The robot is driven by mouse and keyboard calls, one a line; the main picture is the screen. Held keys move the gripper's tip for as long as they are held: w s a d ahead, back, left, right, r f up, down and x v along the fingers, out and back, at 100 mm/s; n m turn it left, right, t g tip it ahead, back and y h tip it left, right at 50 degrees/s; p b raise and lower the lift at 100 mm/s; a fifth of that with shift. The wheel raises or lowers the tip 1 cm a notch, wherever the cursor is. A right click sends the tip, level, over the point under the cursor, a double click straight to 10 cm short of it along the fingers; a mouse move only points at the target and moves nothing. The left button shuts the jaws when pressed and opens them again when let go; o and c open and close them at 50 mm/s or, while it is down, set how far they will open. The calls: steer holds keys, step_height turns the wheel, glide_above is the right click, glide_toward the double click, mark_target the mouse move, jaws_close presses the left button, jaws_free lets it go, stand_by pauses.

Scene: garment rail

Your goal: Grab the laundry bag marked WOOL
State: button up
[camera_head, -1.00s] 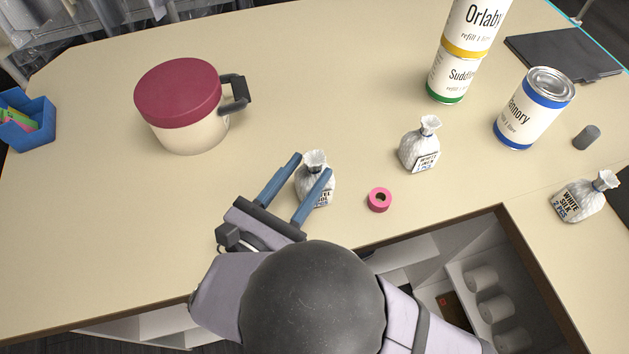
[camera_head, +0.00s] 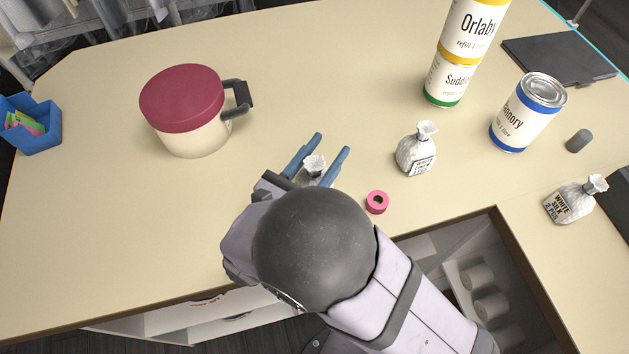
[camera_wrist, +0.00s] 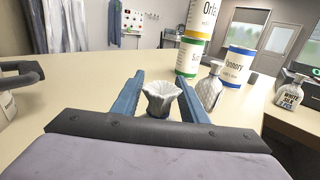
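A small white bag with a gathered top (camera_head: 315,164) stands on the counter between the fingers of my gripper (camera_head: 332,143). In the wrist view the bag's flared top (camera_wrist: 162,98) shows between the two blue fingers (camera_wrist: 161,76), with a gap on each side. My gripper is open. The bag's label is hidden now; in the earlier view only line endings like "EL" and "OL" showed. A second white bag (camera_head: 416,150), its label seeming to read WHITE LINEN, stands to the right. A third bag (camera_head: 575,199), marked WHITE SILK, stands at far right.
A red-lidded pot (camera_head: 190,110) stands behind left. Stacked cans (camera_head: 452,75), a blue-banded can (camera_head: 527,115) and a grey cylinder (camera_head: 578,140) stand behind right. An open compartment edge (camera_head: 497,212) lies at front right.

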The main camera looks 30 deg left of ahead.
steer(key=shift+c, duration=0.4)
jaws_close()
steer(key=shift+r, duration=0.2)
step_height(320, 180, up, 10)
steer(key=b, duration=0.1)
steer(key=shift+f, duration=0.15)
